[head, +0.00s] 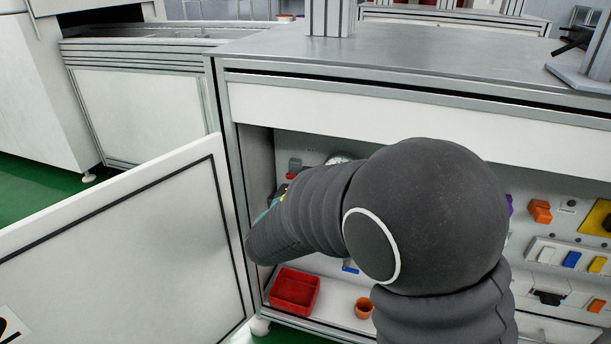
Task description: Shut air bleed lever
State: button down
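My dark arm reaches into the open cabinet below the worktop and covers much of its back panel (316,145). My gripper is hidden by the arm, so its fingers cannot be seen. I cannot single out the air bleed lever; it may be behind the arm. A small grey fitting (295,164) with a red part (291,176) shows on the panel left of the arm. The top of a round gauge (339,158) shows just above the arm. Small teal and yellow bits (271,203) show at the arm's left edge, too covered to name.
The white cabinet door (120,240) stands open at left. A red bin (294,291) and an orange pot (364,307) sit on the cabinet floor. At right are an orange knob (540,211), coloured switches (571,259) and a yellow plate (598,217).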

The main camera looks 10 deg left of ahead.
jog(key=shift+f+m, duration=0.2)
jog(key=shift+m, duration=0.2)
dwell(0.3)
jog(key=c, duration=1.1)
grip_release()
jog(key=shift+c, duration=0.2)
jog(key=s, duration=1.2)
jog(key=shift+a, duration=0.45)
jog(key=shift+f, duration=0.1)
